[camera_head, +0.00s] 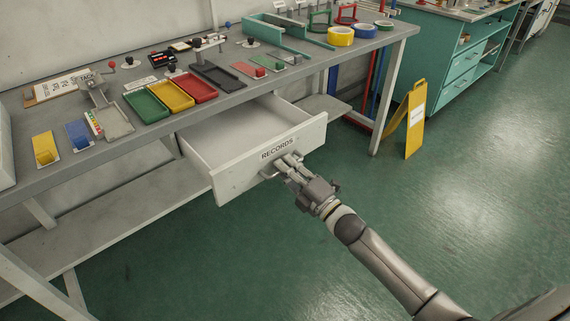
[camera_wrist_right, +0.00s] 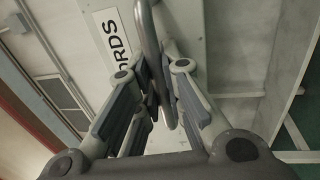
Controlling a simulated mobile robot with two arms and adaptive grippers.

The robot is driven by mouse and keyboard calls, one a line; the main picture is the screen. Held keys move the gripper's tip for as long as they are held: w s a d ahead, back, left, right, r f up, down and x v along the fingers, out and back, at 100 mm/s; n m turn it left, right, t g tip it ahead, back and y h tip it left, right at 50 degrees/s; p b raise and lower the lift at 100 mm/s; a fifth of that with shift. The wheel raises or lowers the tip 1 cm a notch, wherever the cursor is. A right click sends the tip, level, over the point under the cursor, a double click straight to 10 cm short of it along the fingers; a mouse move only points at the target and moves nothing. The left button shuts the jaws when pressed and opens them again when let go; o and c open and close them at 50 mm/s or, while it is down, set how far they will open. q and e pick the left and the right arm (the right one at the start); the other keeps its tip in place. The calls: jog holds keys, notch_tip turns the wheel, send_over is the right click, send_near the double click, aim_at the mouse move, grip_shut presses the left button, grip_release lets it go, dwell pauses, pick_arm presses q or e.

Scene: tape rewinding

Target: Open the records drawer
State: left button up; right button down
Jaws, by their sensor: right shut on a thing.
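The white records drawer (camera_head: 233,180), labelled RECORDS, is pulled well out from under the grey workbench. Its inside shows and looks empty. My right gripper (camera_head: 287,167) is at the middle of the drawer front, just below the label. In the right wrist view, the right gripper's fingers (camera_wrist_right: 160,95) are on both sides of the grey bar handle (camera_wrist_right: 150,40) and shut on it. The label shows beside the handle there. My left gripper is not in view.
The grey workbench (camera_head: 225,105) carries green, yellow and red trays (camera_head: 172,95) and tape rolls (camera_head: 341,36). A yellow floor sign (camera_head: 415,120) stands right of the bench leg. The green floor (camera_head: 460,190) in front of the drawer is clear apart from my arm.

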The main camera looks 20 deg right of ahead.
jog(key=shift+s, duration=0.15)
jog(key=shift+f, duration=0.1)
jog(key=c, duration=1.5)
grip_release()
jog(key=v, duration=1.2)
